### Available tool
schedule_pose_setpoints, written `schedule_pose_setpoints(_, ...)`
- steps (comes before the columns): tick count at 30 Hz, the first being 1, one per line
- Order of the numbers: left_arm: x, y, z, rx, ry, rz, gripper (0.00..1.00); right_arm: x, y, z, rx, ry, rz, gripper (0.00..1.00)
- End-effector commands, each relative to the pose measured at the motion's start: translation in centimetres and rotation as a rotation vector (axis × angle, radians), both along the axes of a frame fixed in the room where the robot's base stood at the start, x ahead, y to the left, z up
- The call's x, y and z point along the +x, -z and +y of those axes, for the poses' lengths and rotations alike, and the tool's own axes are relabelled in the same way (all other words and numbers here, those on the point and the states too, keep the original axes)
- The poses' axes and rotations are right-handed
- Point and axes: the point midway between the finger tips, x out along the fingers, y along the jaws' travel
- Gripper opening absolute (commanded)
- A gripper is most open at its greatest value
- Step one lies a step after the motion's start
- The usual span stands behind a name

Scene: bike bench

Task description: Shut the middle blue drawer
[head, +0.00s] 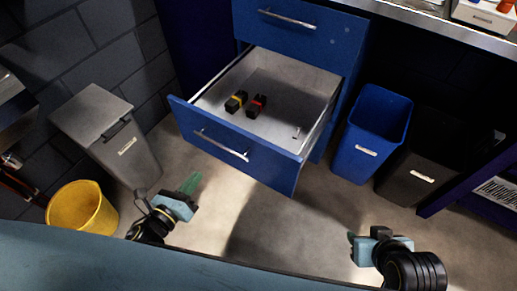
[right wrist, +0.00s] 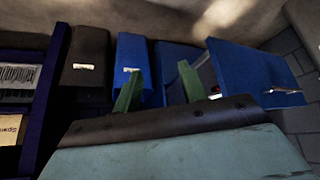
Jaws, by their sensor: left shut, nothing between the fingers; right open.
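The middle blue drawer (head: 236,146) is pulled well out of the blue cabinet in the head view. Its silver bar handle (head: 221,146) runs along the front. Inside lie two small dark objects, one with a yellow band (head: 236,101) and one with a red band (head: 257,105). My left gripper (head: 189,184) is shut and empty, below and left of the drawer front, apart from it. My right gripper (head: 352,238) is open and empty, right of and below the drawer. In the right wrist view the drawer front (right wrist: 255,76) shows beyond the right gripper's fingers (right wrist: 158,88).
The upper drawer (head: 300,32) looks shut. A blue bin (head: 372,130) and a dark bin (head: 420,165) stand right of the cabinet. A grey lidded bin (head: 115,140) and a yellow bucket (head: 82,209) stand left. The floor before the drawer is clear.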

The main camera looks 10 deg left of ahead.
Motion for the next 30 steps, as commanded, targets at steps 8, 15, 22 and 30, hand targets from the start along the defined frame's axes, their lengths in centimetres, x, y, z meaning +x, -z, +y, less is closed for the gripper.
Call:
schedule_pose_setpoints(8, 0.4, -2.5, -0.6, 0.361, 0.104, -0.23, 0.0, -0.6, -3.6, -0.1, 0.011, 0.0, -0.067, 0.42)
schedule_pose_setpoints(15, 2.7, -2.9, -1.5, 0.387, 0.112, -0.249, 0.0, 0.0, -4.4, 0.2, 0.022, -0.004, -0.114, 0.42)
schedule_pose_setpoints(22, 7.3, -2.9, -3.1, 0.387, 0.111, -0.248, 0.0, 1.4, -5.3, 0.8, 0.045, -0.012, -0.206, 0.42)
schedule_pose_setpoints(30, 11.9, -2.8, -4.8, 0.387, 0.11, -0.245, 0.0, 3.0, -6.6, 1.6, 0.074, -0.023, -0.321, 0.42)
